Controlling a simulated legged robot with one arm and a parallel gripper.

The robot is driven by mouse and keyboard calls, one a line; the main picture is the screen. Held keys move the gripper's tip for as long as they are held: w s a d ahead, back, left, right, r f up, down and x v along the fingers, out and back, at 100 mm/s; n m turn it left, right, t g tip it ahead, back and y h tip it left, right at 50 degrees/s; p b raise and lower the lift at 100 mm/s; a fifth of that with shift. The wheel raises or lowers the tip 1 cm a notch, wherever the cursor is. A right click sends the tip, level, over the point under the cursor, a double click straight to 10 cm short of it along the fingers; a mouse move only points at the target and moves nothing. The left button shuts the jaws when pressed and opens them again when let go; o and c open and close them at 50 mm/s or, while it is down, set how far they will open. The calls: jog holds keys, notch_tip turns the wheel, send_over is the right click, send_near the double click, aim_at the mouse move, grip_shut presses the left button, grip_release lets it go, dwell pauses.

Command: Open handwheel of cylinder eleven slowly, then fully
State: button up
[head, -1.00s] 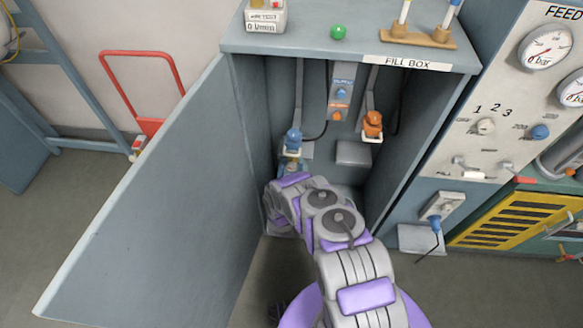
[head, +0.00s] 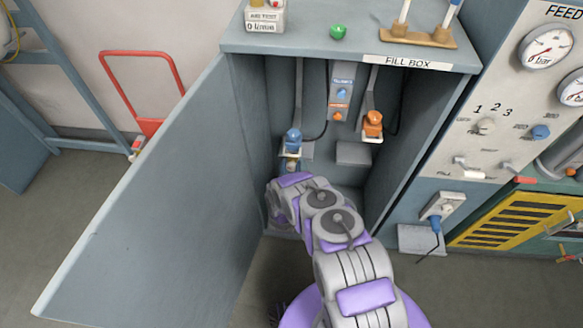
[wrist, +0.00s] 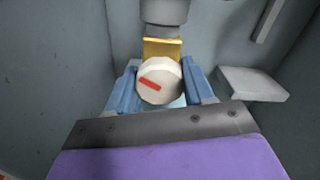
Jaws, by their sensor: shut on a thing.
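In the wrist view, a pale many-sided handwheel (wrist: 160,81) with a red bar on its face sits between the two blue fingers of my gripper (wrist: 160,88). The fingers are shut on its sides. A brass valve body (wrist: 162,48) is right behind it, below a grey fitting. The red bar slants down to the right. In the head view, my arm reaches into the open fill box (head: 345,45) at its left side, below a blue connector (head: 293,136). No cylinder number is readable.
The box door (head: 140,205) stands open on the left. An orange connector (head: 373,122) hangs on the right inside, above a small grey ledge (head: 354,153). A gauge panel (head: 510,100) stands to the right. A green ball (head: 338,31) and a wooden stand (head: 418,37) sit on top.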

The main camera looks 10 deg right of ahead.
jog(key=shift+c, duration=0.7)
jog(key=shift+n, duration=0.3)
